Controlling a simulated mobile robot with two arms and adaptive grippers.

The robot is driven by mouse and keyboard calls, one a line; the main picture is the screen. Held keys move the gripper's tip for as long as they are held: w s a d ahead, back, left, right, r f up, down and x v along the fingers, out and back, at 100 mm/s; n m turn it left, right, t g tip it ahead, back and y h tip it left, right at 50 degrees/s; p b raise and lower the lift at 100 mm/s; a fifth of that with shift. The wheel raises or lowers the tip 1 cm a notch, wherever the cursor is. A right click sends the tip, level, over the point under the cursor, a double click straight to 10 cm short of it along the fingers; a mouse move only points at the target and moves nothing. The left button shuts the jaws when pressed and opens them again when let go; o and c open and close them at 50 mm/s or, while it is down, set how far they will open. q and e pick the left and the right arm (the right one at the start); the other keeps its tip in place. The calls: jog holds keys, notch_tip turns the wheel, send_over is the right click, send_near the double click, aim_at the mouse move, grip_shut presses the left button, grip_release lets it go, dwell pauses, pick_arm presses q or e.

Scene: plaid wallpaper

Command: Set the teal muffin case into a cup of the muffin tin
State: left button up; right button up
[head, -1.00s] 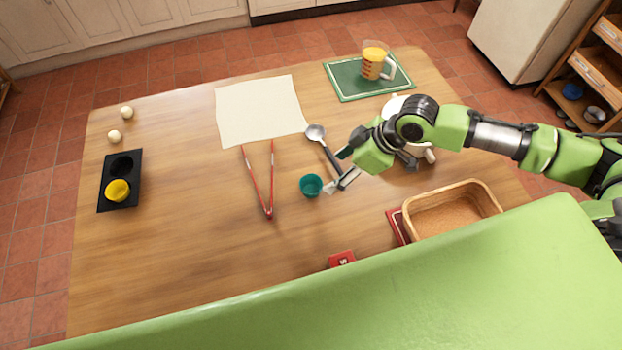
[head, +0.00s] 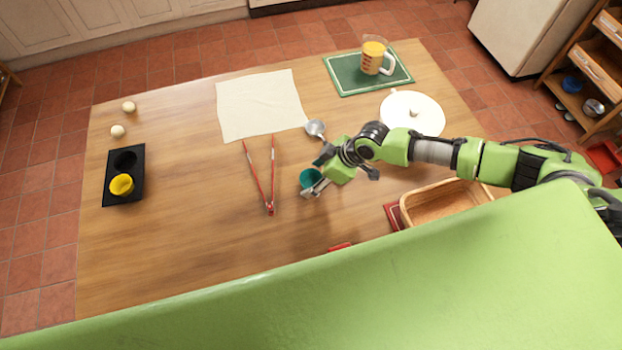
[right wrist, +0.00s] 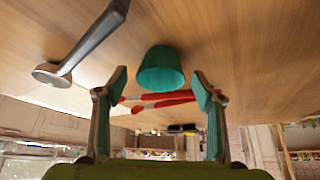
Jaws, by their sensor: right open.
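The teal muffin case (head: 309,177) stands on the table near its middle. In the right wrist view the case (right wrist: 161,72) sits just ahead of the fingertips, roughly centred between them. My right gripper (head: 317,171) is open and empty; its fingers (right wrist: 160,85) are spread to either side, and it partly covers the case in the head view. The black muffin tin (head: 117,197) lies at the left of the table. Its front cup holds a yellow case (head: 121,184); its back cup (head: 125,161) is empty. My left gripper is not in view.
A cream cloth (head: 260,105), a white lid (head: 412,112), a green board (head: 345,82) with a jug (head: 373,58), and a basket (head: 440,203) surround. Table between tongs and tin is clear.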

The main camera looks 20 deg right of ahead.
jog(key=shift+x, duration=0.95)
jog(key=c, duration=1)
jog(key=shift+r, duration=0.15)
jog(key=shift+r, duration=0.2)
notch_tip(320, 180, up, 2)
jog(key=shift+r+b, duration=0.1)
jog(key=shift+b, duration=0.6)
jog(key=s+a+r, duration=0.1)
jog(key=s+r, duration=0.2)
jog(key=s, duration=0.1)
jog(key=s+a+r+b, duration=0.1)
jog(key=s+r, duration=0.2)
jog(key=s, duration=0.2)
jog(key=s+a+r+b, duration=0.1)
jog(key=s+r, duration=0.3)
jog(key=shift+s+a, duration=0.25)
